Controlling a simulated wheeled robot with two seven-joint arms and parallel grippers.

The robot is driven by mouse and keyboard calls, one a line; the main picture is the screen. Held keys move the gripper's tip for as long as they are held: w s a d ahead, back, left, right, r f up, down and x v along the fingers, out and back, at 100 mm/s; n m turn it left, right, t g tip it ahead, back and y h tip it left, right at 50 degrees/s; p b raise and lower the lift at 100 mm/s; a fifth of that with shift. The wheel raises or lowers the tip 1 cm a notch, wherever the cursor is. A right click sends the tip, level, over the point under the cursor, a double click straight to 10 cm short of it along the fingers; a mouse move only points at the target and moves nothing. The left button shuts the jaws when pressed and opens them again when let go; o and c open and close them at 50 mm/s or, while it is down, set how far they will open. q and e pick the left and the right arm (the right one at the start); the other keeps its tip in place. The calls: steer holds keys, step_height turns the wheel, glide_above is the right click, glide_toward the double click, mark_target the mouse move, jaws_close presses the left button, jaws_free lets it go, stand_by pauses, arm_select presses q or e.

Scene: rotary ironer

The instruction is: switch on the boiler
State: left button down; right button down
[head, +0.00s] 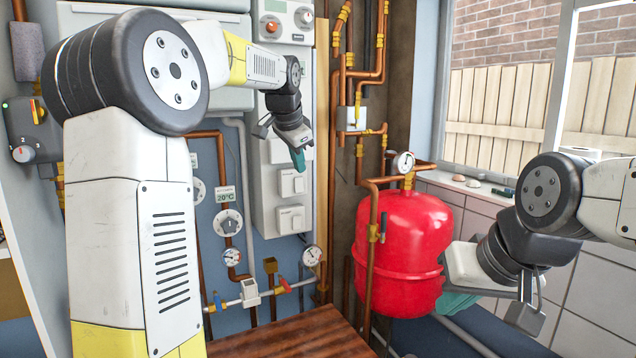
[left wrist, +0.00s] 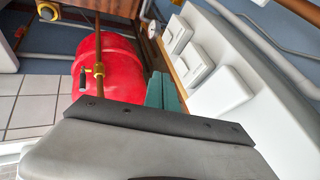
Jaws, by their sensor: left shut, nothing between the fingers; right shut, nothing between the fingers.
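A narrow white panel on the wall carries white rocker switches. In the head view two show clearly, an upper one (head: 291,182) and a lower one (head: 290,219); a third is partly hidden behind my left gripper. The left wrist view shows three switches in a row: one (left wrist: 177,35), a middle one (left wrist: 194,67) and a larger-looking one (left wrist: 222,95). My left gripper (head: 299,160), teal-tipped, is shut and empty, just in front of the panel above the upper clear switch. I cannot tell if it touches. My right gripper (head: 457,302) is shut, beside the red tank.
The red tank (head: 400,250) and copper pipes (head: 371,260) stand right of the panel. Dials (head: 229,222), gauges (head: 312,256) and valves are on the wall to the left and below. A control box with a red knob (head: 271,27) is above. A brown wooden surface (head: 290,335) is below.

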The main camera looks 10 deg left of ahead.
mark_target(301, 185)
arm_select(q)
steer(key=shift+w+d, duration=0.1)
steer(key=shift+w, duration=0.3)
steer(key=x, duration=0.4)
steer(key=w+a+x, duration=0.1)
steer(key=x, duration=0.3)
steer(key=a+r+x, duration=0.1)
steer(key=x, duration=0.2)
steer(key=shift+w+f, duration=0.3)
steer(key=shift+w, duration=0.25)
steer(key=shift+w+a, duration=0.15)
steer(key=shift+w, duration=0.1)
